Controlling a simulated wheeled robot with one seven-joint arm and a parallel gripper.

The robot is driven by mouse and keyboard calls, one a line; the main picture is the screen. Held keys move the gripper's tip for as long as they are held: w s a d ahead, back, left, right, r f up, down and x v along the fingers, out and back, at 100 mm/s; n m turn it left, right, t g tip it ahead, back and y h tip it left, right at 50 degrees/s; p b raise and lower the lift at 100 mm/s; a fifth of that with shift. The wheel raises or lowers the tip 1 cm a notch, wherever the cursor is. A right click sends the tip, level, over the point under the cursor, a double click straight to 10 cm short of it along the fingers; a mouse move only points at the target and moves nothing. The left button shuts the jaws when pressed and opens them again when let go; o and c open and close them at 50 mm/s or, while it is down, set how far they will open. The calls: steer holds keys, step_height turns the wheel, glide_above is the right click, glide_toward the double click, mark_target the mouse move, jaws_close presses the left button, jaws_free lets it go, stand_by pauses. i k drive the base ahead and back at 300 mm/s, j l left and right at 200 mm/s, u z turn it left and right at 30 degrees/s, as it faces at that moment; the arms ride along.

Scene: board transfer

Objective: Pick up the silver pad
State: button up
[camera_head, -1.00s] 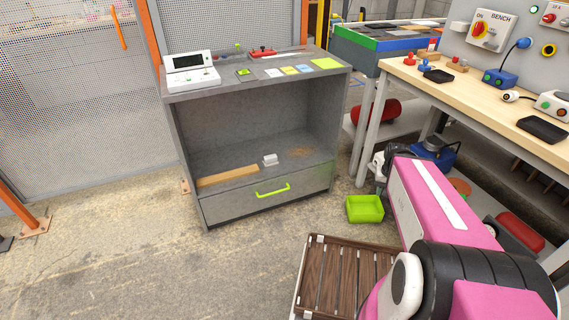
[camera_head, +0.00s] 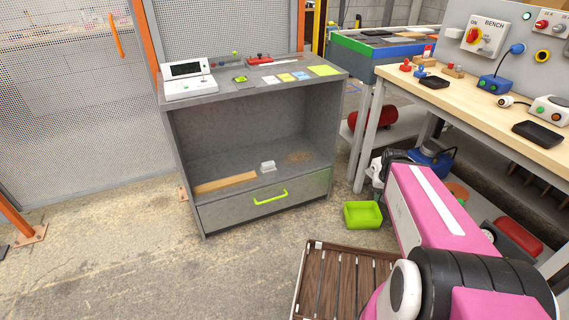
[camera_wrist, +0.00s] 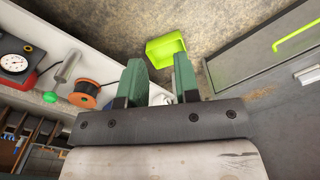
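Several small flat pads lie in a row on top of the grey cabinet (camera_head: 215,98) in the head view. The leftmost, a pale grey-white pad (camera_head: 271,79), looks most like the silver pad, but it is too small to be sure. Right of it are a yellowish pad (camera_head: 285,77), a bluish pad (camera_head: 300,75) and a larger yellow-green pad (camera_head: 324,70). My gripper (camera_wrist: 158,62) shows in the wrist view with its two green fingers apart and nothing between them. It is away from the pads, which the wrist view does not show.
A white device (camera_head: 187,80) and a red item (camera_head: 260,59) also stand on the cabinet top. A green bin (camera_head: 363,214) and a brown slatted platform (camera_head: 340,285) are on the floor. The wooden workbench (camera_head: 470,105) is at right. Floor before the cabinet is clear.

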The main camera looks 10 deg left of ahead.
mark_target(269, 166)
steer(key=i+j+u, duration=0.2)
steer(key=u, duration=0.2)
steer(key=i+u, duration=0.8)
